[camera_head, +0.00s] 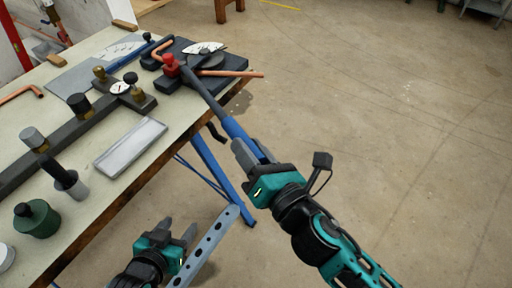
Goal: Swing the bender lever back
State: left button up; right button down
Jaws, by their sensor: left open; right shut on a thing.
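The pipe bender (206,62) sits on a dark base at the far end of the workbench, with a red knob (170,64) and a round former. A copper pipe (232,73) lies through it and sticks out past the bench edge. The bender lever (210,103) runs from the bender down toward me and ends in a blue grip. My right gripper (250,152) is shut on the blue grip, out beyond the bench edge. My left gripper (176,232) is open and empty, low beside the bench's front edge.
The workbench (66,204) holds a dark bar with valves and a gauge (120,88), an empty grey tray (131,146), a green pot (36,218) and a bent copper piece (20,93). Blue legs (219,172) stand under the bench. The concrete floor to the right is clear.

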jog(key=shift+s+a, duration=0.25)
jog(key=shift+a, duration=0.05)
jog(key=c, duration=0.8)
grip_release()
jog(key=shift+a, duration=0.1)
pick_arm(q)
jog(key=shift+a, duration=0.1)
pick_arm(e)
jog(key=shift+w, duration=0.1)
